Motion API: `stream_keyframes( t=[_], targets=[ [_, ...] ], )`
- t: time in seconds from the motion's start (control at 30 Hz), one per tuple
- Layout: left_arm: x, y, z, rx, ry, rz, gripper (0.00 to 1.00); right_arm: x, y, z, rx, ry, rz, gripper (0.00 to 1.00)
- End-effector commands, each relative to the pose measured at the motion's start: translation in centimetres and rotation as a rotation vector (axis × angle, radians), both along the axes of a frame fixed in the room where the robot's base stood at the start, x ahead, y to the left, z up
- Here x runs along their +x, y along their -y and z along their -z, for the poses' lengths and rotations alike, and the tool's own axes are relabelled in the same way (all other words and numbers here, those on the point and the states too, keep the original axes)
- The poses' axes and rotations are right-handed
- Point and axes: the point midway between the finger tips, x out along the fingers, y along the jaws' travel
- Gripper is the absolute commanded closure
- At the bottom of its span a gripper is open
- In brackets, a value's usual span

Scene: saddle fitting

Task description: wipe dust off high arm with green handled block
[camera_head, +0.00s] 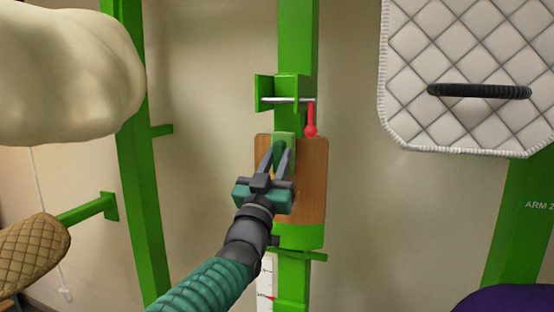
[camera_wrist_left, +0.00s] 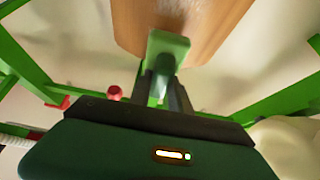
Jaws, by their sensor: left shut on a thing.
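My left gripper (camera_head: 280,156) is shut on a green piece, the green handled block (camera_head: 284,139), in front of the central green post. In the left wrist view the block's pale green face (camera_wrist_left: 168,45) shows between the dark fingers, which hide part of it. A brown wooden panel (camera_head: 312,185), with a green curved lip below it, lies right behind the block. The panel also shows in the left wrist view (camera_wrist_left: 205,25) with a whitish patch near the top edge. I cannot tell whether block and panel touch. My right gripper is not in view.
A green bracket with a metal rod and a red pin (camera_head: 311,122) sits just above the panel. A quilted white pad (camera_head: 465,60) hangs at the upper right and a cream padded shape (camera_head: 65,75) fills the upper left. A brown quilted pad (camera_head: 30,255) is at lower left.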

Motion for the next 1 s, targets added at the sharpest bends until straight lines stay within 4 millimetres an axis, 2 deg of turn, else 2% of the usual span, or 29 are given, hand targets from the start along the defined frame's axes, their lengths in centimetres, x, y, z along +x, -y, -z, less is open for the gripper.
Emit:
stream_keyframes(
  t=[0.67, 0.77, 1.0],
  targets=[
    [1.1, 0.4, 0.0, 0.0, 0.001, 0.0, 1.0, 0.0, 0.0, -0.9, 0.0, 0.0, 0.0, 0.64],
    [1.1, 0.4, 0.5, 0.0, 0.001, 0.0, 1.0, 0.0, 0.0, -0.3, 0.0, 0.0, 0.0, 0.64],
    [1.0, 0.3, 3.0, 0.0, 0.001, 0.0, 1.0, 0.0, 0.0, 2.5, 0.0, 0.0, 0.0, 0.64]
  ],
)
